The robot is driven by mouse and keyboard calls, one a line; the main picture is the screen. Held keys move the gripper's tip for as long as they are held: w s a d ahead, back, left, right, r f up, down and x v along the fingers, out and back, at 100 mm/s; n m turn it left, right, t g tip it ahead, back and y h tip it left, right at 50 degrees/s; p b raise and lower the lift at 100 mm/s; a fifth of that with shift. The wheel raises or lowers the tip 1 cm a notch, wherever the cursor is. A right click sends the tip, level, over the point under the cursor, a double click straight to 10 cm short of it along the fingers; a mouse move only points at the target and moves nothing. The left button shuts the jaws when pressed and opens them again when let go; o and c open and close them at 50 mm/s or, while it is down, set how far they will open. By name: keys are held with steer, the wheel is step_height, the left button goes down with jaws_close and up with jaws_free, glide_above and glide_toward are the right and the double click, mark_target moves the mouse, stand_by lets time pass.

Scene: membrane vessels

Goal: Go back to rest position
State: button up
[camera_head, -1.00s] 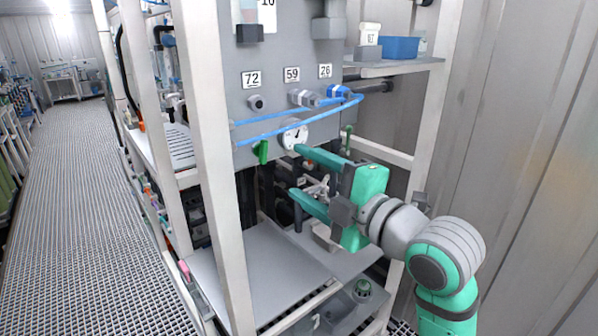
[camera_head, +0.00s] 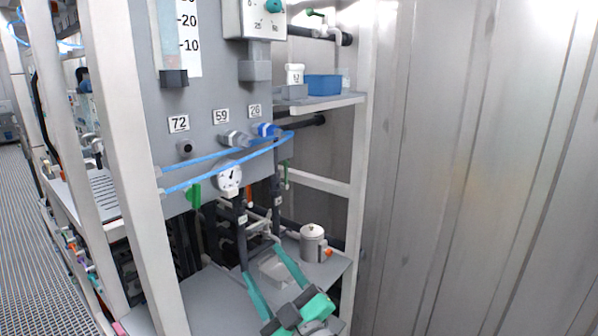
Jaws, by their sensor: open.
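My gripper (camera_head: 271,274) is at the bottom middle of the head view. It is green with two long fingers that stand apart, and nothing shows between them but the shelf and a small pale tray behind. It is in front of the lower shelf (camera_head: 205,300) of the rack, below the round gauge (camera_head: 229,178). Whether the fingers touch the shelf or the tray (camera_head: 277,268), I cannot tell. Most of my arm is below the picture.
A grey panel (camera_head: 205,100) carries labels 72, 59 and 26, with blue tubes across it. A lidded metal pot (camera_head: 312,242) stands on the lower shelf. A blue bin (camera_head: 322,85) sits on the upper shelf. A bare metal wall (camera_head: 460,180) is at right.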

steer(key=s+d+f+m+h, duration=0.2)
steer(key=s+f+m+h, duration=0.45)
steer(key=f, duration=0.75)
steer(key=s+d+f+m+h, duration=0.2)
steer(key=s+f+m+h, duration=0.2)
steer(key=s+f+m, duration=0.7)
steer(key=s+d+f+n+g, duration=0.1)
steer(key=s+f, duration=0.3)
steer(key=s, duration=0.8)
steer(key=s+d+f+n, duration=0.1)
steer(key=s+f, duration=0.4)
steer(key=s, duration=0.7)
steer(key=shift+d+n+g+h, duration=0.3)
steer(key=shift+n+g+h, duration=0.1)
steer(key=shift+n, duration=0.35)
